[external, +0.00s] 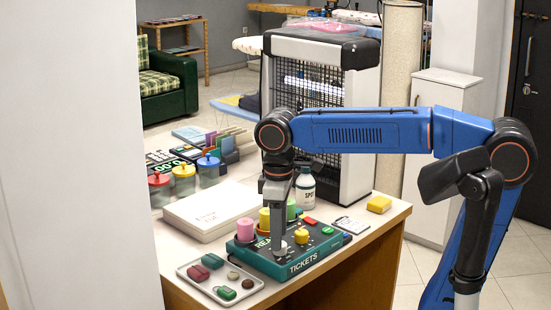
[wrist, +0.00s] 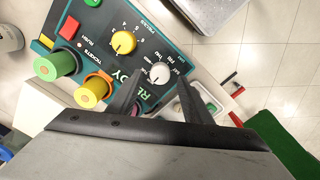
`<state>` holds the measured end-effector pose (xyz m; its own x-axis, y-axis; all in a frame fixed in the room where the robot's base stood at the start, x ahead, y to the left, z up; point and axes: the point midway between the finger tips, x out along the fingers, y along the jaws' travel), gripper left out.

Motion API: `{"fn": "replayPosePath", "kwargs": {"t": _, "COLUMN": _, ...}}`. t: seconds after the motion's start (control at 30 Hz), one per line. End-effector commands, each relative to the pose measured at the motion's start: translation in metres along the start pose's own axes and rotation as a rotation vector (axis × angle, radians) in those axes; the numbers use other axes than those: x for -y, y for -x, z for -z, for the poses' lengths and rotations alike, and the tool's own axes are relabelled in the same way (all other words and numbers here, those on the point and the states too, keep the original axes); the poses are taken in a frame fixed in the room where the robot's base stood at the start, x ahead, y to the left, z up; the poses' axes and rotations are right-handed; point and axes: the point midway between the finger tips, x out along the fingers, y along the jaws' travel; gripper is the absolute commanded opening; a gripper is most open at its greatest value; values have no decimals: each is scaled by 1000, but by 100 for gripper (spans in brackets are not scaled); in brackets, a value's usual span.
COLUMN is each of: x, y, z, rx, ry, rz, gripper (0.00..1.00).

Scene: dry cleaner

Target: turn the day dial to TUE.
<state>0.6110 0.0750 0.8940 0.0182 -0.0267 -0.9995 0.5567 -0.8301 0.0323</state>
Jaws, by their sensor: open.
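The day dial (wrist: 160,73) is a white round knob on a dark teal ticket box (wrist: 180,45), with small day labels around it. I cannot read which day it points to. In the wrist view my gripper (wrist: 158,82) has its two dark fingers spread, one on each side of the dial. In the external view my gripper (external: 281,238) points down over the front of the ticket box (external: 262,262), and the white dial shows only partly at its tip. Whether the fingers touch the dial cannot be told.
A yellow numbered dial (wrist: 123,42) sits close beside the day dial. Pink (external: 246,230), yellow and green pegs stand on the box. A tray (external: 190,270) of small objects lies left of it.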

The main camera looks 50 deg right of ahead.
Motion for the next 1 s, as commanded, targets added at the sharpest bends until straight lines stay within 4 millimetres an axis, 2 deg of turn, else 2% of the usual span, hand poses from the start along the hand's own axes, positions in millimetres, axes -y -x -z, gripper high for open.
{"fn": "replayPosePath", "kwargs": {"t": 0.2, "x": 0, "y": -20, "z": 0, "rx": 1, "ry": 0, "rz": 0, "gripper": 45}}
{"fn": "replayPosePath", "kwargs": {"t": 0.57, "x": 0, "y": -24, "z": 0, "rx": 0, "ry": 0, "rz": 0, "gripper": 45}}
{"fn": "replayPosePath", "kwargs": {"t": 0.73, "x": 0, "y": -24, "z": 0, "rx": 0, "ry": 0, "rz": 0, "gripper": 7}}
{"fn": "replayPosePath", "kwargs": {"t": 0.77, "x": 0, "y": -24, "z": 0, "rx": 0, "ry": 0, "rz": 0, "gripper": 4}}
{"fn": "replayPosePath", "kwargs": {"t": 1.0, "x": 0, "y": -24, "z": 0, "rx": 1, "ry": -15, "rz": 0, "gripper": 4}}
